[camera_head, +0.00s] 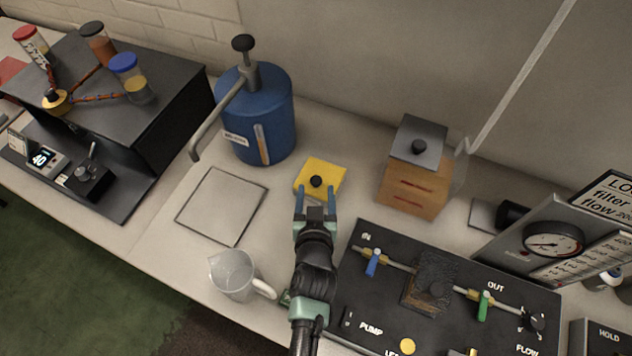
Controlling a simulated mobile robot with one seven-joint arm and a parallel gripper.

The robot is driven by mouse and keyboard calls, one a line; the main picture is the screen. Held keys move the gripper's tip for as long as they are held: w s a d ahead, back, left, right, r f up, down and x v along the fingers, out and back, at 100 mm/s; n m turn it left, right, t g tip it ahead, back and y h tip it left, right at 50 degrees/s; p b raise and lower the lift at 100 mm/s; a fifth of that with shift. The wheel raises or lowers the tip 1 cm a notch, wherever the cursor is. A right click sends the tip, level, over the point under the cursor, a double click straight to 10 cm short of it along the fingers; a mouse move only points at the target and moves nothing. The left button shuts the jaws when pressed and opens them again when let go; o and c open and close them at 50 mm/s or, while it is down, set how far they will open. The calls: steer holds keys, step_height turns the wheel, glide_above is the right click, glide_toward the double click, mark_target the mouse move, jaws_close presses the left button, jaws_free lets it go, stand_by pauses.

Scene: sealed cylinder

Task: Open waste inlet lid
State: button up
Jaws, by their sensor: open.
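A yellow square lid (331,172) with a round black knob (317,181) lies on the bench top; it looks like the waste inlet lid, though I see no label on it. It looks flat on the bench, and any opening under it is hidden. My gripper (316,196) is open, with its two blue fingers spread to the left and right at the near edge of the lid. The knob shows between and just beyond the fingertips. I cannot tell how high the fingers are above the lid or whether they touch it.
A blue pump canister (270,110) stands behind left, its spout reaching left. A wooden box (410,190) with a grey knobbed top stands right. A black valve panel (385,300) lies front right. A clear jug (232,275) stands front left, near an empty outlined square (222,205).

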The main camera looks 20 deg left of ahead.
mark_target(316, 181)
steer(key=shift+x, duration=1.65)
jaws_close()
